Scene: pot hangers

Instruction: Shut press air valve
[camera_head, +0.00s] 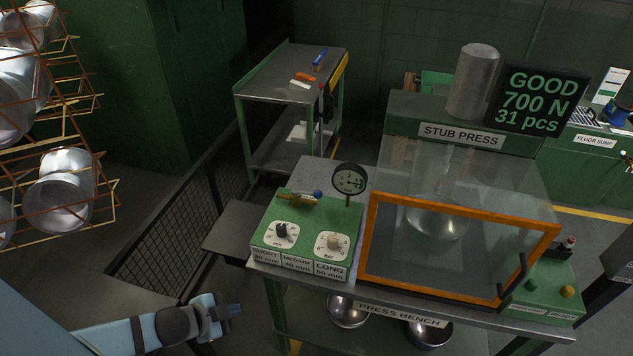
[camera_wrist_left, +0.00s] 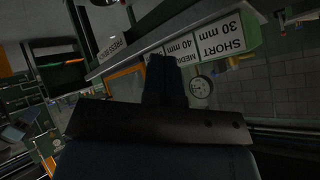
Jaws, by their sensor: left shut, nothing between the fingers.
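The green control box (camera_head: 345,222) stands at the left end of the press bench. On its top lies a brass valve (camera_head: 297,198) with a blue-tipped lever (camera_head: 318,194). A round pressure gauge (camera_head: 350,180) rises beside it. The box front has two dials and labels SHORT, MEDIUM and LONG. My left gripper (camera_head: 228,309) is shut and empty, low and to the left of the box, apart from it. In the left wrist view the gripper (camera_wrist_left: 166,75) points toward the label plates (camera_wrist_left: 215,38), which appear tilted; the valve cannot be made out there. My right gripper is not in view.
An orange-framed clear guard (camera_head: 460,212) covers the press to the right of the box. A grey side shelf (camera_head: 232,228) juts out left of the box. A wire rack with metal bowls (camera_head: 62,190) stands at far left. A tool cart (camera_head: 262,85) stands behind.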

